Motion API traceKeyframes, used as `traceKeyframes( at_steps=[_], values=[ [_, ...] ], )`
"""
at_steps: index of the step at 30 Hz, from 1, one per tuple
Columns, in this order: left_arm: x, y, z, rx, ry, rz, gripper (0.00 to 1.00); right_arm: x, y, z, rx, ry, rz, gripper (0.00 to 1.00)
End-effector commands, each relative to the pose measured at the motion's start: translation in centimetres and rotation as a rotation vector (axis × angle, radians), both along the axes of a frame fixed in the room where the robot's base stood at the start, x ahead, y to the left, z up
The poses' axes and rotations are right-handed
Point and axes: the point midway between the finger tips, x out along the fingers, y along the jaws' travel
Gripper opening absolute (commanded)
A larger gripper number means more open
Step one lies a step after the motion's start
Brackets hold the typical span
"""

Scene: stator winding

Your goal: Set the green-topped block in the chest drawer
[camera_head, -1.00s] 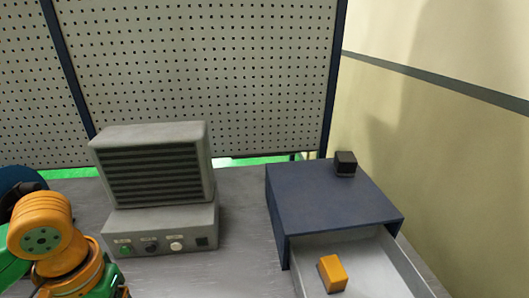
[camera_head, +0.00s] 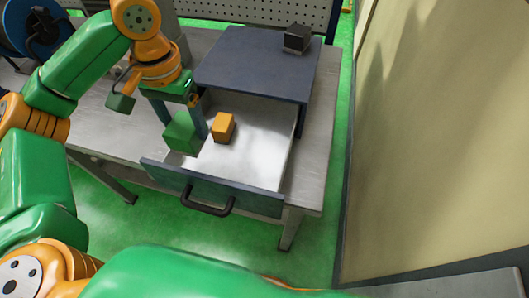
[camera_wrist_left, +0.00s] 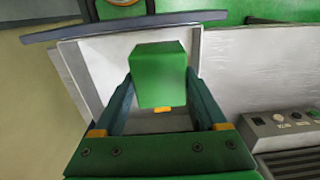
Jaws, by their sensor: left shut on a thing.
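My left gripper (camera_head: 184,118) is shut on the green-topped block (camera_head: 184,134) and holds it over the left part of the open chest drawer (camera_head: 265,140). In the left wrist view, the block (camera_wrist_left: 160,75) sits between the two fingers, with the drawer (camera_wrist_left: 95,65) behind it. I cannot tell the exact gap between block and drawer floor. The blue chest (camera_head: 258,62) stands on the table with its drawer pulled out towards me. My right gripper is not in view.
An orange block (camera_head: 222,128) lies in the drawer, right beside the held block in the head view. A black cube (camera_head: 297,38) stands on the chest. The drawer front (camera_head: 250,199) has a dark handle (camera_head: 207,202). The drawer's right half is clear.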

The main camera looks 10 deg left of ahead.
Motion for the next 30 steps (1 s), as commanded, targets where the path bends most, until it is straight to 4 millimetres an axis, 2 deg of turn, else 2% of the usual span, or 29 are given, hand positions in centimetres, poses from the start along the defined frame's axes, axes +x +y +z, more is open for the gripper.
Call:
traceKeyframes(
  at_steps=[7, 9, 12, 17, 22, 30],
  values=[
    [1.8, -8.1, -3.7, -0.005, 0.004, -0.010, 0.00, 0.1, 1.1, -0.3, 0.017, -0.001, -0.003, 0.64],
    [2.1, -9.4, -6.0, -0.005, 0.007, -0.007, 0.00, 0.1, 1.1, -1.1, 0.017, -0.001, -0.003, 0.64],
    [2.6, -10.7, -7.4, -0.002, 0.003, -0.003, 0.00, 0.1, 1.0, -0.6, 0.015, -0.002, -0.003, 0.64],
    [3.0, -12.3, -9.4, -0.001, 0.002, -0.003, 0.00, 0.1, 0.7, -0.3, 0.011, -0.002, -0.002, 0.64],
    [3.0, -12.2, -12.2, 0.000, 0.001, -0.002, 0.00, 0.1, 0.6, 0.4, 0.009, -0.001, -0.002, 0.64],
    [3.1, -12.2, -12.5, -0.001, -0.002, -0.002, 0.00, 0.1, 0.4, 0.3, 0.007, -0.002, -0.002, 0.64]
  ],
)
